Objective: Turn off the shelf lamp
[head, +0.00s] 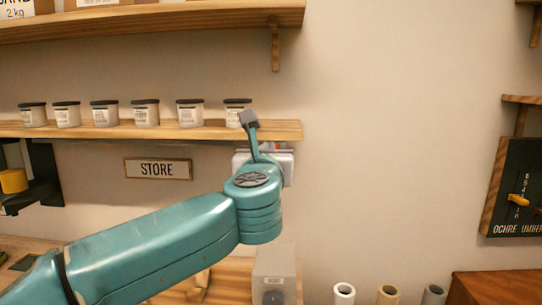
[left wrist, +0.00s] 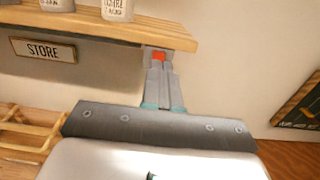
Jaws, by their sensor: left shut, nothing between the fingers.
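In the left wrist view, a small red switch part (left wrist: 158,57) shows on a grey plate at the shelf's right end. My left gripper (left wrist: 161,72) is shut and empty, with its fingertips right at the lower edge of the red part. I cannot tell whether they touch it. In the head view, my left gripper's pale body (head: 289,168) is below the shelf's right end, mostly behind my wrist. The fingertips and the switch are not clear there. The lamp itself cannot be made out. My right gripper is not in view.
The wooden shelf (head: 200,130) holds a row of lidded jars (head: 145,113). A STORE sign (head: 158,169) hangs below. A grey box (head: 275,277) and several rolls (head: 388,294) stand lower down. A dark dial panel (head: 516,190) is at right. The wall between is bare.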

